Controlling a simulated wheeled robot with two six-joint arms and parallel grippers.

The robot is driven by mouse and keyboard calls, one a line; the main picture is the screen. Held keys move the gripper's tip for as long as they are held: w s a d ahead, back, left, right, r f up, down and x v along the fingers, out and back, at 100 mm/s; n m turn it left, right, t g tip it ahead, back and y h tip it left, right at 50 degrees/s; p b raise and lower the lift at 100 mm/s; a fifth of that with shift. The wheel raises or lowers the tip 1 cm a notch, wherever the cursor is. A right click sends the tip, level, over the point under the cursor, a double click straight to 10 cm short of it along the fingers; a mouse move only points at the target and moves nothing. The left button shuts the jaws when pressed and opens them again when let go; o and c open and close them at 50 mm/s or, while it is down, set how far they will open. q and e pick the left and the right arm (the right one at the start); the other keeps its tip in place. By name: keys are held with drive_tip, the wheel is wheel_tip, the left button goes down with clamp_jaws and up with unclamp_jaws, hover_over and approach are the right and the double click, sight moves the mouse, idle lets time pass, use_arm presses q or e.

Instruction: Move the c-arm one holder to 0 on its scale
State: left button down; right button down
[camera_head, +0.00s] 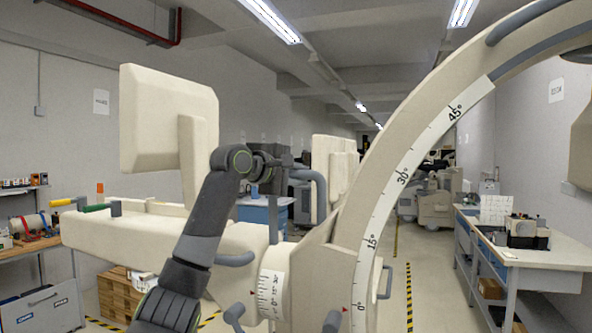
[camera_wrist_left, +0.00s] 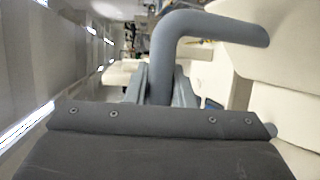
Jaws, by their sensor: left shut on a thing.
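The large cream C-shaped arc (camera_head: 412,150) of the c-arm fills the right of the head view. Its white scale strip (camera_head: 385,213) reads 0, 15, 30 and 45 degrees upward, and a small red pointer (camera_head: 345,309) lies close to the 0. The cream holder block (camera_head: 318,275) sits beside the arc's lower end. A white collar (camera_head: 270,290) with a smaller scale and a red pointer (camera_head: 252,293) is left of it. My left gripper (camera_head: 290,170) is shut on a grey bent handle (camera_wrist_left: 163,62). Which scale belongs to the holder is unclear.
A cream detector box (camera_head: 165,120) stands at left above a horizontal cream arm (camera_head: 140,235). Grey handles (camera_head: 236,260) stick out near the collar. A workbench (camera_head: 540,255) stands at right, shelves at far left. Open floor lies between the arc and workbench.

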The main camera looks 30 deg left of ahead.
use_arm(q)
drive_tip(key=shift+w+a+r, duration=0.1)
drive_tip(key=shift+w+r, duration=0.2)
drive_tip(key=shift+r, duration=0.05)
drive_tip(key=c, duration=1.3)
unclamp_jaws()
drive_tip(key=shift+w+f, duration=0.15)
drive_tip(key=shift+w, duration=0.05)
drive_tip(key=shift+o, duration=0.2)
drive_tip(key=shift+s, duration=0.1)
drive_tip(key=shift+s+f, duration=0.1)
drive_tip(key=shift+f, duration=0.05)
drive_tip(key=shift+s+a+b, duration=0.1)
drive_tip(key=shift+s+b, duration=0.4)
drive_tip(key=b+v, duration=0.6)
drive_tip(key=v, duration=1)
drive_tip(key=shift+b, duration=0.4)
drive_tip(key=shift+s, duration=0.1)
